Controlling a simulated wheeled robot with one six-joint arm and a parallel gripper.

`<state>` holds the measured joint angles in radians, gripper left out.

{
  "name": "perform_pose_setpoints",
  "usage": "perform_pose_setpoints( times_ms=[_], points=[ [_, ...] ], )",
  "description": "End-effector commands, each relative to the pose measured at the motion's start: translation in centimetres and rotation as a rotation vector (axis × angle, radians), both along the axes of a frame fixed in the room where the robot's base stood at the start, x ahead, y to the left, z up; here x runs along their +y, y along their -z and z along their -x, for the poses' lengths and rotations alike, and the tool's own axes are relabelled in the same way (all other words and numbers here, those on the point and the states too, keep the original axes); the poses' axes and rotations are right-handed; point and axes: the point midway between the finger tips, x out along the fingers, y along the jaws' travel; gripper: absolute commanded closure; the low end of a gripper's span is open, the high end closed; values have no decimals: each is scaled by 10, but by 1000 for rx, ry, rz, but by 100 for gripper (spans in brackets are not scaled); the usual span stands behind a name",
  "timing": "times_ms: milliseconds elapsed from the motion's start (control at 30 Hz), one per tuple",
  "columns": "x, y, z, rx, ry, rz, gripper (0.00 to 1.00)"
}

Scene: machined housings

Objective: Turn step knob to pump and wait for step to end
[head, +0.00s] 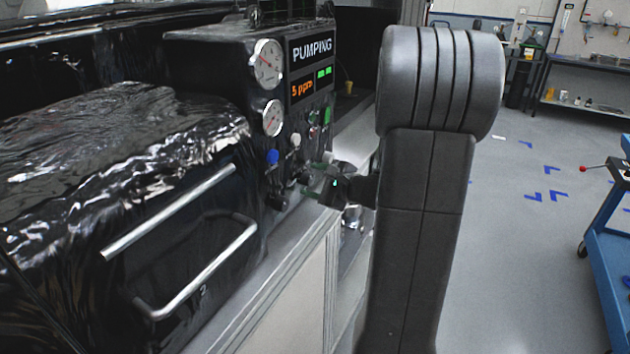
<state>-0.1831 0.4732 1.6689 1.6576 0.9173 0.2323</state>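A dark control panel (293,120) stands at the upper middle. Low on the panel are a blue knob (273,157), a white knob (295,140) and small dark knobs (280,201). I cannot tell which is the step knob, as no labels are readable. My gripper (308,190) reaches in from the right, its fingertips close to the panel's lower right knobs. The fingers are small and dark here; I cannot tell whether they touch or grip a knob.
Two round gauges (268,63) sit left of the display. Green and red buttons (327,115) lie below it. A black-wrapped housing with metal handles (170,212) fills the left. A blue cart (606,240) stands at the right edge. The floor between is open.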

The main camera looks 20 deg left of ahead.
Motion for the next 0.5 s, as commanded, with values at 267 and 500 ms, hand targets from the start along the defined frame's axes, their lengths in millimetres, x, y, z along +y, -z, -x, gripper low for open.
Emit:
perform_pose_setpoints(
  times_ms=[267, 500],
  points=[
    [-1, 0, 0, -1, 0, 0, 45],
    [-25, -7, 10, -3, 4, -1, 45]
  ],
)
